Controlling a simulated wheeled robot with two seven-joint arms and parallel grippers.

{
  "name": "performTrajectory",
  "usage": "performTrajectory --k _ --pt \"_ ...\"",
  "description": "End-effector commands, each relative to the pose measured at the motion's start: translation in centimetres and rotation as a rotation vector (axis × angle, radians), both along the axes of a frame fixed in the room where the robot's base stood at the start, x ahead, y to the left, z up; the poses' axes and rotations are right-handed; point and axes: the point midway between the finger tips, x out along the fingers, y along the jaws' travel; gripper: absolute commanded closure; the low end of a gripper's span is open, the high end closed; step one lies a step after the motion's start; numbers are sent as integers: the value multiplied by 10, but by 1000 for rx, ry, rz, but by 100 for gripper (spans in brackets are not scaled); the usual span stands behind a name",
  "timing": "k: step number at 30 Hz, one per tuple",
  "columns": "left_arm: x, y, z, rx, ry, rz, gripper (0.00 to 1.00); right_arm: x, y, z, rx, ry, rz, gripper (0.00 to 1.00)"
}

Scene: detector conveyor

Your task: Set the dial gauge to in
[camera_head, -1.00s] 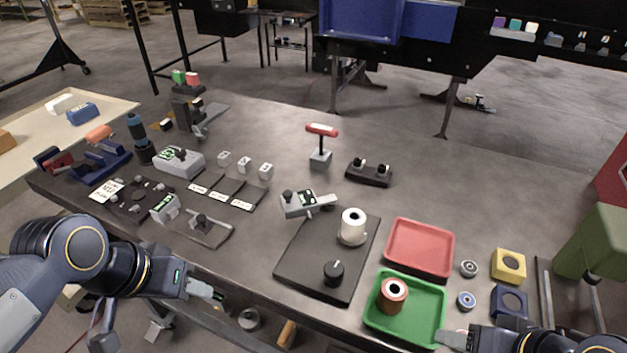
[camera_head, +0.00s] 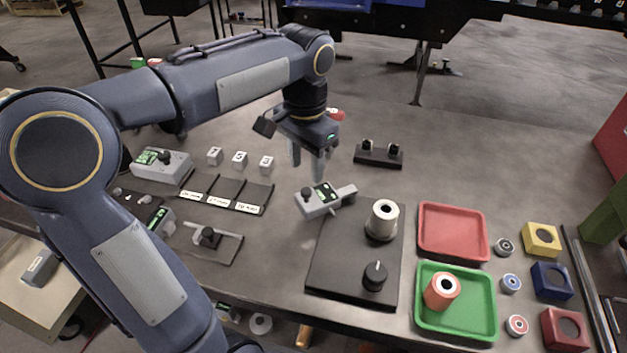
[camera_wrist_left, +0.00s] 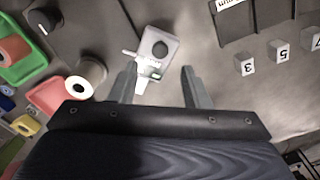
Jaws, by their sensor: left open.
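A small grey device (camera_head: 318,201) with a black knob and a green display, which looks like the dial gauge, stands near the table's middle with its short bar pointing right. Its display is too small to read. My left gripper (camera_head: 307,172) points down above and just behind it, open and empty. In the left wrist view the grey device (camera_wrist_left: 167,40) with its round black knob lies ahead of the open fingertips (camera_wrist_left: 158,72), apart from them as far as I can tell. My right gripper is out of view.
A black plate (camera_head: 328,270) with a white spool (camera_head: 382,220) and a black knob (camera_head: 374,276) stands front right of the device. A red tray (camera_head: 452,232) and a green tray (camera_head: 456,328) lie further right. Numbered grey blocks (camera_head: 240,159) stand to the left.

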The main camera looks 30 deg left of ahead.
Motion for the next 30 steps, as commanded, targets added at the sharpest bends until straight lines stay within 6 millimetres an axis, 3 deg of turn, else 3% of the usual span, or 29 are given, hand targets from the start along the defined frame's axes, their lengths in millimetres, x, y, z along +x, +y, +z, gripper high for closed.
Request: performTrajectory --k 9,21,30 --pt "-1 0 -49 -1 2 3 57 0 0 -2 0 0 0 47" --pt "0 0 -60 -1 -1 2 57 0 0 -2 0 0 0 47" --pt "-1 0 -60 -1 -1 2 94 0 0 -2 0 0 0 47"
